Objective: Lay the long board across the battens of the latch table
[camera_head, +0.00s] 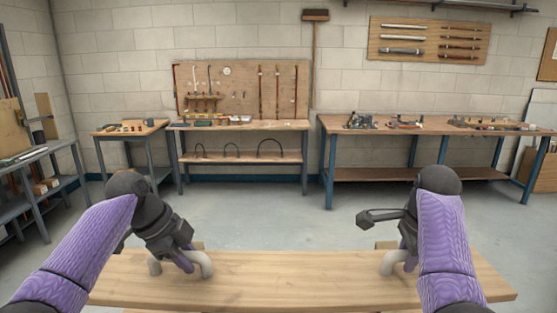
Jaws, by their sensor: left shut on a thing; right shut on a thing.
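The long board (300,282) is a pale wooden plank lying level across the bottom of the head view, wider than the gap between my arms. Two light grey arched handles stand on it, a left handle (207,265) and a right handle (387,262). My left gripper (190,264) is shut on the left handle, and my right gripper (408,261) is shut on the right one. Short wooden pieces (386,244) show just behind the board's far edge near each handle; I cannot tell whether they are battens. I cannot tell whether the board touches anything below.
A long bench (440,127) with metal fittings stands at the back right. A tool bench (240,126) under a pegboard (285,75) and a small table (128,130) stand at the back left. A grey shelf rack (40,185) is at the far left. The floor between is clear.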

